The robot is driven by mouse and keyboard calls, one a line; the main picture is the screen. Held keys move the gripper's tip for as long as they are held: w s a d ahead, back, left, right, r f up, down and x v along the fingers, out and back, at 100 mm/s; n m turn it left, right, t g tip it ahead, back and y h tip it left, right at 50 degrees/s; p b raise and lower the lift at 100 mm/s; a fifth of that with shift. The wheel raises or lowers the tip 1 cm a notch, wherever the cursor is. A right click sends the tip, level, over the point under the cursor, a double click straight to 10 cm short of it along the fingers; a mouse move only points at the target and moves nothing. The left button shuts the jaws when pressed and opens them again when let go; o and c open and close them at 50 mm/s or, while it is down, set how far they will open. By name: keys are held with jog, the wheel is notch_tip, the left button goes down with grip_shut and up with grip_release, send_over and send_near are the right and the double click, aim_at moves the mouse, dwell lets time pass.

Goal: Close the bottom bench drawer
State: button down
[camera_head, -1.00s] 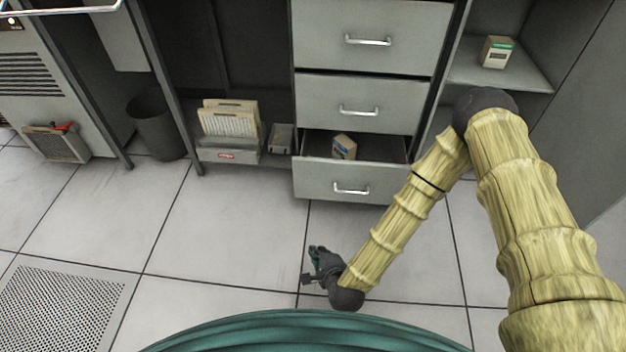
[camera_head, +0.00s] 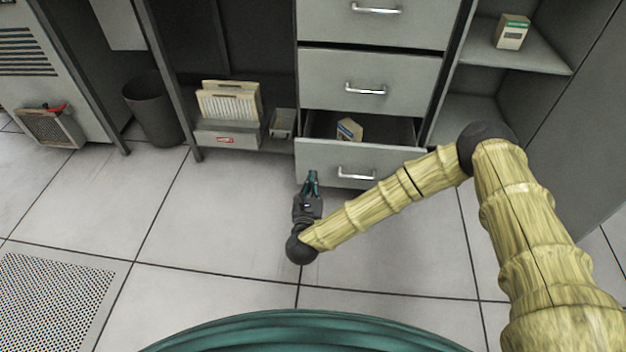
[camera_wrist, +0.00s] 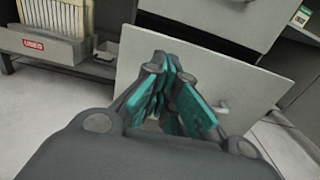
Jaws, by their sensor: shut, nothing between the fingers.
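The bottom bench drawer (camera_head: 322,160) is grey with a silver bar handle (camera_head: 356,174) and stands partly pulled out. My gripper (camera_head: 311,176) has teal fingers and is shut and empty. It is in front of the left part of the drawer front, pointing at it. In the wrist view the drawer front (camera_wrist: 135,70) fills the space ahead of the fingers (camera_wrist: 172,85). I cannot tell whether the fingertips touch it.
The drawer above (camera_head: 330,80) is shut. A rack of cards (camera_head: 228,108) and a small grey tray (camera_head: 283,123) are to the left, with a dark bin (camera_head: 160,108) farther left. An open shelf with a box (camera_head: 511,31) is at right. The tiled floor in front is clear.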

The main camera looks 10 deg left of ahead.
aim_at(317, 147)
jog(key=w+b, duration=0.5)
jog(key=w, duration=0.6)
jog(key=shift+w, duration=0.4)
